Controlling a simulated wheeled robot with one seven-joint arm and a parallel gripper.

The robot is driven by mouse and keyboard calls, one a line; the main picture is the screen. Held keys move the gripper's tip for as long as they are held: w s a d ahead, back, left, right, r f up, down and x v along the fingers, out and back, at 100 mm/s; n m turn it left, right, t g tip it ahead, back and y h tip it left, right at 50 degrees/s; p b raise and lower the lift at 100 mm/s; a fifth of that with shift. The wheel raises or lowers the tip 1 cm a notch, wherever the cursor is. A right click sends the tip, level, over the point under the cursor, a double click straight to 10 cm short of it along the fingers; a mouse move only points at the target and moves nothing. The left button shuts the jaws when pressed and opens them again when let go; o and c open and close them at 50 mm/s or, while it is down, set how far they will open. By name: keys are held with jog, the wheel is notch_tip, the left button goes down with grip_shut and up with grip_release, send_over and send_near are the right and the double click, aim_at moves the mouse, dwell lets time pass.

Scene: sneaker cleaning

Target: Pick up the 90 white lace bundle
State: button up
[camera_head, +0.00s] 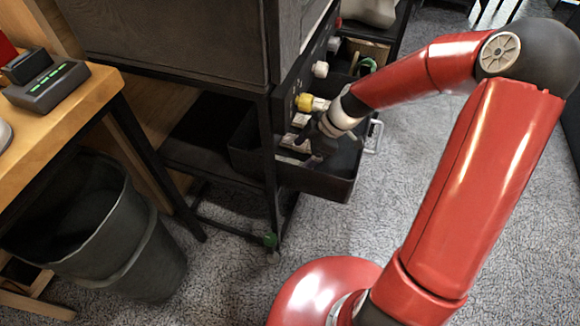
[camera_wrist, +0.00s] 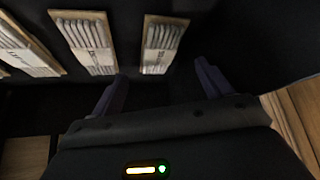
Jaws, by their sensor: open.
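Several white lace bundles on tan cards lie in a dark open drawer (camera_head: 328,187). In the wrist view, one bundle (camera_wrist: 162,47) lies just ahead of the gap between my fingers, another (camera_wrist: 88,42) is to its left, and a third (camera_wrist: 25,48) is further left. The print on their bands is too small and blurred to tell which is the 90 bundle. My gripper (camera_wrist: 161,80) is open, with nothing between its purple fingers. In the head view, my gripper (camera_head: 312,150) is inside the drawer and partly hidden by my wrist.
A dark cabinet (camera_head: 175,45) stands above and left of the drawer. The drawer's handle (camera_head: 374,137) is at its right. A wooden surface (camera_wrist: 292,120) shows at the right of the wrist view. A dark bin (camera_head: 100,235) and a table (camera_head: 60,115) stand at left.

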aim_at(294, 162)
jog(key=x, duration=0.5)
jog(key=shift+w+d+f, duration=0.1)
jog(key=shift+w+d, duration=0.05)
jog(key=shift+w, duration=0.05)
jog(key=c, duration=1.1)
